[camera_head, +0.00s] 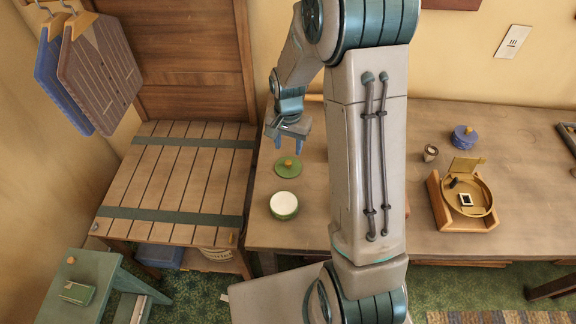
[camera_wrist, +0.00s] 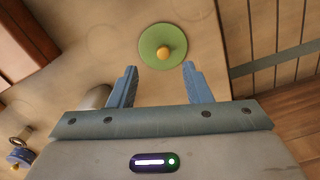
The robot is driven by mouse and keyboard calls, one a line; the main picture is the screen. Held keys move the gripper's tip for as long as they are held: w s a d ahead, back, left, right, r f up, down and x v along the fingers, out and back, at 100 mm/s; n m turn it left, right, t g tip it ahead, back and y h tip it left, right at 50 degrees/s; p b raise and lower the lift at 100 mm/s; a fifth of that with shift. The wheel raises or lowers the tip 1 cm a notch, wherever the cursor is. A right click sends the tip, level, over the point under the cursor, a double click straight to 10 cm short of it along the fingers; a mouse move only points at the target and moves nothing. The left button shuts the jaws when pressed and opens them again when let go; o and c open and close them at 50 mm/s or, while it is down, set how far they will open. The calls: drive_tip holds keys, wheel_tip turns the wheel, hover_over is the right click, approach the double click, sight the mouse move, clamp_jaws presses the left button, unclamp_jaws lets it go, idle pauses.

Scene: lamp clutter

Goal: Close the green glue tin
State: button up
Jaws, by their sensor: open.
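The green glue tin (camera_head: 284,206) stands on the table in the head view, a round tin with a green side and a pale top. Its green lid (camera_head: 288,168) with a yellow knob lies on the table just behind the tin, apart from it. The lid also shows in the wrist view (camera_wrist: 162,46), ahead of the fingertips. My gripper (camera_head: 286,146) is above the table, behind the lid in the head view. Its blue fingers (camera_wrist: 158,80) are apart with nothing between them.
A wooden tray (camera_head: 442,218) holds a round yellow box with its lid raised. A blue lidded pot (camera_head: 463,137) and a small cup (camera_head: 430,153) stand behind it. A slatted wooden surface (camera_head: 180,180) lies left of the table. My arm hides the table's middle.

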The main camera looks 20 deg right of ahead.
sight(288, 162)
wheel_tip(288, 162, down, 3)
drive_tip(key=shift+f, duration=0.2)
drive_tip(key=shift+w+f+p, duration=0.2)
drive_tip(key=shift+f+p, duration=0.15)
drive_tip(key=shift+f, duration=0.95)
drive_tip(key=shift+w+f+p, duration=0.2)
drive_tip(key=shift+f+p, duration=0.1)
drive_tip(key=shift+f, duration=0.95)
clamp_jaws()
